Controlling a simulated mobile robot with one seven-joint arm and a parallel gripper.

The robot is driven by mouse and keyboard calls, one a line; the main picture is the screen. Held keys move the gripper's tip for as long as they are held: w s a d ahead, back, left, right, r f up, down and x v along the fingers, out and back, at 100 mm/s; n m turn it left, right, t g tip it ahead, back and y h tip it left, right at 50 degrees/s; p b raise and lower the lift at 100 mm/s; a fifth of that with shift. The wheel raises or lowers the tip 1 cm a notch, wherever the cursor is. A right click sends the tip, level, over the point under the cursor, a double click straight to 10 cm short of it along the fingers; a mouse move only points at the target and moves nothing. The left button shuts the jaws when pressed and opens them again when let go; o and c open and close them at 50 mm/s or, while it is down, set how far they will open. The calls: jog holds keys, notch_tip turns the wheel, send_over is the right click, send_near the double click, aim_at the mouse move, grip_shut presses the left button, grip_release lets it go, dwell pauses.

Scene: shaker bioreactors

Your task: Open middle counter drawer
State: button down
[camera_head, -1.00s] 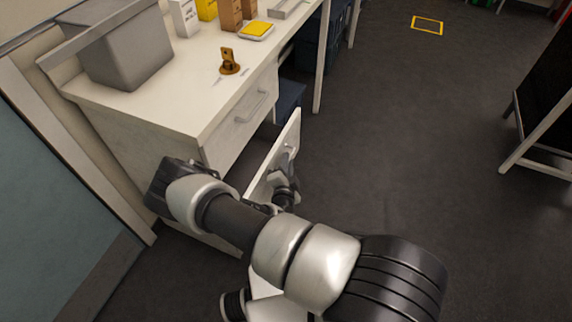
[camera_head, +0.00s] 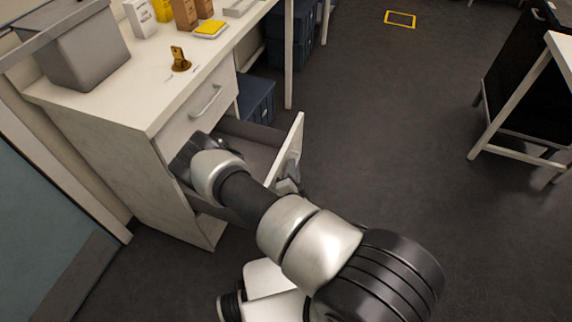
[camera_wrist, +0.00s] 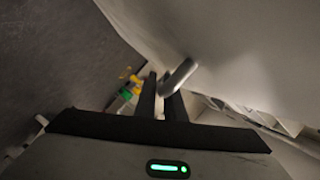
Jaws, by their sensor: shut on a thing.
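The middle counter drawer (camera_head: 250,153) is pulled out from the white counter (camera_head: 110,150) in the head view. Its grey interior shows behind its white front panel (camera_head: 297,140). My gripper is at the outer side of that panel, mostly hidden behind my arm in the head view. In the wrist view my gripper (camera_wrist: 162,92) has its two dark fingers close together on the grey drawer handle (camera_wrist: 180,75). The pale drawer front (camera_wrist: 230,45) fills the upper right of that view.
The top drawer (camera_head: 205,105) is closed above. Blue bins (camera_head: 256,100) stand right of the counter. A grey container (camera_head: 80,50), small boxes (camera_head: 140,17) and a brass-coloured object (camera_head: 180,60) stand on top. Open floor (camera_head: 390,120) lies to the right; a white-framed table (camera_head: 510,100) stands beyond.

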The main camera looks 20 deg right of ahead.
jog(key=shift+s+d, duration=0.7)
jog(key=shift+d, duration=0.15)
jog(key=c, duration=2.1)
grip_release()
jog(key=p+v, duration=0.3)
jog(key=v, duration=1.4)
jog(key=shift+s+r, duration=0.2)
